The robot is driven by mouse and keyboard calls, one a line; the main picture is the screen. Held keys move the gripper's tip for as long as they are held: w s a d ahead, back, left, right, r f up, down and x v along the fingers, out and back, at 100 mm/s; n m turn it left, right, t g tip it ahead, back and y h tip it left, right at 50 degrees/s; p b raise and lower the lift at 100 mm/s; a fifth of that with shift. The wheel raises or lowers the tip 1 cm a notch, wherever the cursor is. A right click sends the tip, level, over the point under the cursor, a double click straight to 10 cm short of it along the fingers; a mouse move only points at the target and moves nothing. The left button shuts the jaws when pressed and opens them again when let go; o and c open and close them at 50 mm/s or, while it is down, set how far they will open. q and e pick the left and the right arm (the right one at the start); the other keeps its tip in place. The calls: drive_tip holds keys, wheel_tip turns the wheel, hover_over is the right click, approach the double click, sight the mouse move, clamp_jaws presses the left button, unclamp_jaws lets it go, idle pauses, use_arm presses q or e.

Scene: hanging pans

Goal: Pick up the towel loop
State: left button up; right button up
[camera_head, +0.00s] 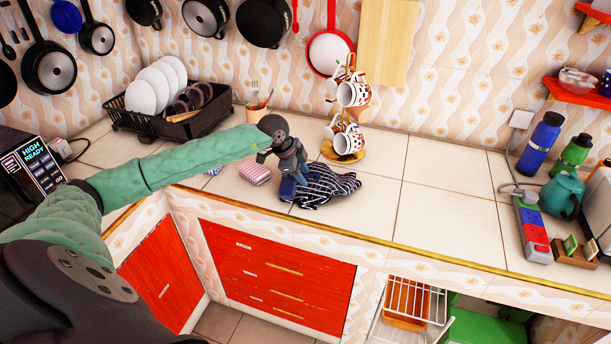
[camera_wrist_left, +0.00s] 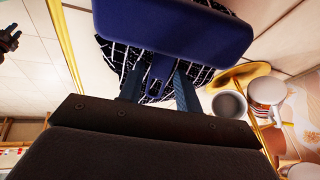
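A dark cloth with white stripes (camera_head: 328,186), which I take for the towel, lies crumpled near the counter's front edge. In the left wrist view the towel (camera_wrist_left: 112,58) shows behind a broad, smooth blue piece (camera_wrist_left: 175,28). A narrow blue tab (camera_wrist_left: 158,82) hangs from that piece; I cannot tell if this is the towel's loop. My left gripper (camera_head: 291,190) is just left of the towel. Its fingers (camera_wrist_left: 160,88) stand open on either side of the tab, with gaps showing. A dark jointed shape (camera_wrist_left: 9,39) at the left edge looks like my right gripper.
A mug tree with patterned mugs (camera_head: 350,143) stands close behind the towel, and a pink folded cloth (camera_head: 255,173) lies to its left. A black dish rack (camera_head: 125,121) is at the back left. The counter to the right is clear up to the bottles (camera_head: 540,142).

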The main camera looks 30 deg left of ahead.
use_arm(q)
drive_tip(key=shift+c, duration=0.4)
clamp_jaws()
use_arm(e)
drive_tip(key=shift+s+f, duration=0.1)
